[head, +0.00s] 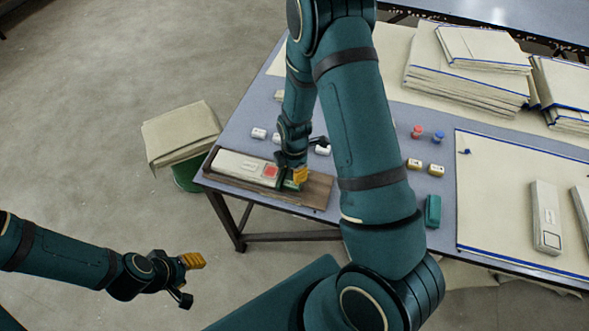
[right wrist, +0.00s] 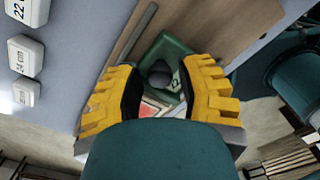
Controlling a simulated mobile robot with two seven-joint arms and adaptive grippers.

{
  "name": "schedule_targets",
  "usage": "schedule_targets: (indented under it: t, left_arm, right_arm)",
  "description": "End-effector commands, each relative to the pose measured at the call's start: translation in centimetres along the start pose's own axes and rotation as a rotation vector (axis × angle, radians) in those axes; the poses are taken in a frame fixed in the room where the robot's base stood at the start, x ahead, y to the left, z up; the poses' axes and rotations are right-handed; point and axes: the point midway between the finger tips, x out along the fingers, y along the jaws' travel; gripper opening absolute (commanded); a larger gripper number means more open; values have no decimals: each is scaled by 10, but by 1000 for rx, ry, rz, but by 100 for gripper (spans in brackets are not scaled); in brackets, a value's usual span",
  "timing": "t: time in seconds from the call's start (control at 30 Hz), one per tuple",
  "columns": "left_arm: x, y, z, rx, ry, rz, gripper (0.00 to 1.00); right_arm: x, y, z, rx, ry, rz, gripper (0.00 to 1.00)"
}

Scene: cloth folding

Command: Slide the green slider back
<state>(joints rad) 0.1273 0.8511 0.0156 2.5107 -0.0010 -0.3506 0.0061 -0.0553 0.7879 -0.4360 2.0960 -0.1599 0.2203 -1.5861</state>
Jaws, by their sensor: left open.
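The green slider (head: 290,185) sits on a wooden track (head: 318,190), beside a long pale block (head: 238,163) with a red square (head: 270,171). In the right wrist view the green slider (right wrist: 178,46) carries a dark round knob (right wrist: 159,73). My right gripper (head: 300,174) is over the slider. In the right wrist view its yellow fingers (right wrist: 160,90) are spread apart, with the knob showing between them; I cannot tell whether they touch it. My left gripper (head: 193,262) is open and empty, off the table at lower left.
Small white labelled blocks (right wrist: 27,55) lie beside the track. Red (head: 417,131) and blue (head: 438,136) pegs, yellowish blocks and a dark green block (head: 432,211) are right of my right arm. A stool with folded cloth (head: 181,132) stands left of the table.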

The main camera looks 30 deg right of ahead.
Motion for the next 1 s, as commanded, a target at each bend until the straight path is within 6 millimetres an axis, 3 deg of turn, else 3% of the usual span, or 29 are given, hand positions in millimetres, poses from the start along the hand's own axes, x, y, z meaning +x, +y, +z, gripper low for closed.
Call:
schedule_targets:
  t: [0.03, 0.07, 0.1, 0.33, 0.7, 1.0]
  left_arm:
    - [0, 0, 0, 0, 0, 0, 48]
    - [0, 0, 0, 0, 0, 0, 48]
    - [0, 0, 0, 0, 0, 0, 48]
    - [0, 0, 0, 0, 0, 0, 48]
    - [3, -1, 1, 1, -2, 0, 48]
    - [3, -1, 1, 1, -3, 0, 48]
  right_arm:
    - [0, 0, 0, 0, 0, 0, 15]
    - [0, 0, 0, 0, 0, 0, 4]
    - [0, 0, 0, 0, 0, 0, 0]
    - [0, -5, 6, 4, 0, -1, 0]
    - [0, -57, 57, 5, -1, -1, 0]
    - [0, -61, 61, 3, -2, -3, 0]
